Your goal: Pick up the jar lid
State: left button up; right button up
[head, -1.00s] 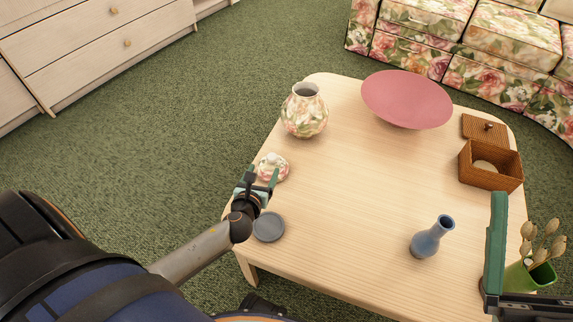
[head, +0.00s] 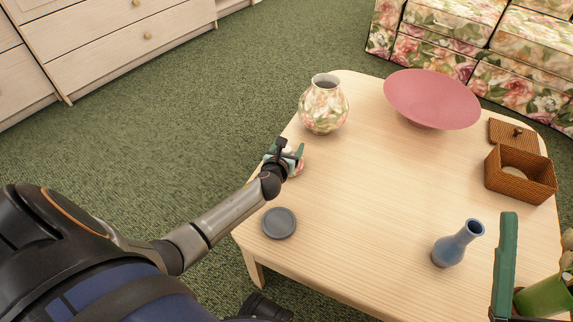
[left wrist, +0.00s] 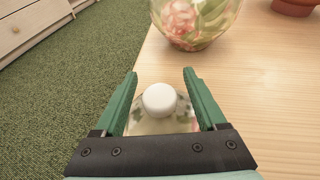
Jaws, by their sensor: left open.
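The jar lid (left wrist: 160,124) lies on the table near its left edge; it is floral with a round white knob. In the head view the lid (head: 297,166) is mostly hidden behind my left gripper (head: 284,153). In the left wrist view my left gripper (left wrist: 160,98) is open, with one green finger on each side of the knob. I cannot tell whether the fingers touch the lid. The matching floral jar (head: 324,106) stands open just beyond. My right gripper (head: 506,268) shows only in part at the lower right, with one green finger clear.
The pale wooden table (head: 380,190) holds a grey dish (head: 279,223), a pink bowl (head: 432,100), a blue vase (head: 457,243) and a wicker box (head: 521,174) with its lid (head: 512,132) behind it. A green pot (head: 545,296) is at lower right. The table's middle is clear.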

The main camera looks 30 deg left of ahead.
pick_arm(q)
jog(key=shift+w, duration=0.1)
grip_shut()
dwell(0.6)
